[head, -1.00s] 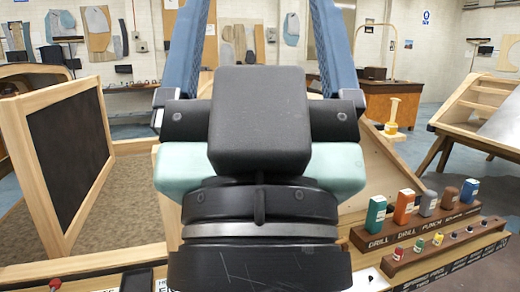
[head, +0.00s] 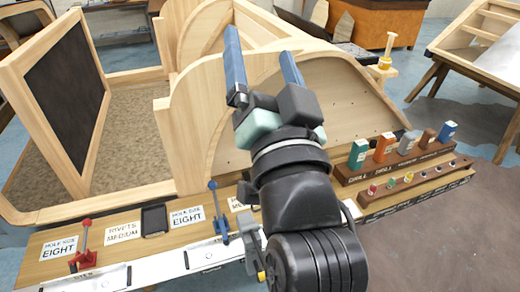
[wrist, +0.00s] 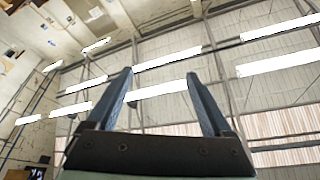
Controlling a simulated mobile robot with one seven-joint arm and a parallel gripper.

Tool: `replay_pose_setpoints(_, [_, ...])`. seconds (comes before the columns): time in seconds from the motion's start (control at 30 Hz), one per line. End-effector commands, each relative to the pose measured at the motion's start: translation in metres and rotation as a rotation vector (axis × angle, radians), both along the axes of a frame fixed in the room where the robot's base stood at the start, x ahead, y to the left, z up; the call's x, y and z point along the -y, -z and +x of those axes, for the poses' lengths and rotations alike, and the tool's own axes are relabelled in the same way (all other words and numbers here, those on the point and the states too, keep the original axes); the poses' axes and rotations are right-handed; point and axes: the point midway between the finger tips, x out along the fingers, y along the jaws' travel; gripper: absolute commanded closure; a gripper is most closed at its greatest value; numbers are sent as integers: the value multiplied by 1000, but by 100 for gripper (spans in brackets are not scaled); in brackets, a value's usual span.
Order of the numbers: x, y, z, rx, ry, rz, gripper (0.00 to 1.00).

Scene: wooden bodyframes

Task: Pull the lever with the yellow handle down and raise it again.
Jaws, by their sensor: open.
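A small yellow part (head: 262,276) shows at the bottom of the head view, beside my arm. It may belong to the yellow lever; the rest is hidden behind my arm, and no yellow handle shows clearly. A blue lever (head: 217,208) stands upright on the bench to its left, and a red lever (head: 85,245) stands farther left. My gripper (head: 260,45) is open and empty, its two blue fingers pointing up and away, well above the bench. In the wrist view my gripper (wrist: 160,78) has its fingers apart against the ceiling lights.
The wooden bench (head: 40,272) carries label cards and a dark phone-like object (head: 154,220). A rack (head: 400,158) of coloured blocks stands to the right of my arm. Curved wooden frames (head: 195,120) rise behind the bench. A dark panel (head: 62,95) stands at left.

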Motion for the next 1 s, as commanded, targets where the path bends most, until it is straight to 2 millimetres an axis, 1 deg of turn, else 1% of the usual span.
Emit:
replay_pose_setpoints(0.03, [9,59,14,-142,-69,141,15])
replay_pose_setpoints(0.07, [13,88,19,-214,-111,234,15])
replay_pose_setpoints(0.1, [17,126,21,-307,-162,363,15])
replay_pose_setpoints(0.17, [22,181,19,-435,-226,572,15])
replay_pose_setpoints(0.2, [26,216,13,-514,-263,720,15])
replay_pose_setpoints(0.27, [29,265,0,-619,-309,955,15])
replay_pose_setpoints(0.3, [32,295,-11,-677,-335,1117,15])
replay_pose_setpoints(0.37, [34,336,-32,-746,-368,1370,15])
replay_pose_setpoints(0.4, [36,360,-47,-779,-387,1538,15])
replay_pose_setpoints(0.43, [36,376,-58,-795,-401,1659,15])
replay_pose_setpoints(0.5, [38,406,-83,-808,-430,1924,15])
replay_pose_setpoints(0.6, [41,434,-113,-783,-465,2226,15])
replay_pose_setpoints(0.7, [44,449,-133,-743,-494,2420,15])
replay_pose_setpoints(0.73, [44,452,-137,-734,-501,2454,15])
replay_pose_setpoints(0.8, [45,455,-141,-719,-513,2508,15])
replay_pose_setpoints(0.87, [44,455,-140,-713,-519,2525,15])
replay_pose_setpoints(0.97, [40,454,-129,-715,-524,2525,15])
replay_pose_setpoints(1.0, [39,453,-123,-715,-523,2523,15])
